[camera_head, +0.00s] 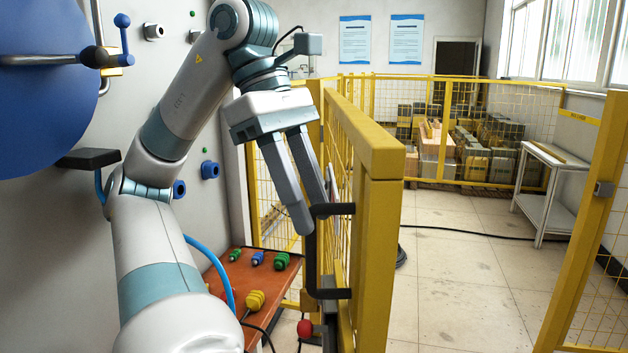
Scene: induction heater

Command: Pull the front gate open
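The front gate (378,230) is a yellow frame with mesh, seen nearly edge-on in the head view. It stands swung open, with a wide gap between it and the yellow post (585,225) at right. Its black C-shaped handle (312,255) is on the gate's left face. My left gripper (314,216) points down at the top of the handle, its two fingertips on either side of the upper bar. Whether the fingers press on the bar cannot be made out. My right gripper is out of view.
A brown table (232,280) with coloured knobs and a red button (305,328) are left of the gate. A grey machine wall with a blue disc (45,90) is at left. Beyond the gap are clear floor, a black cable, a white side table (545,185) and stacked boxes (465,150).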

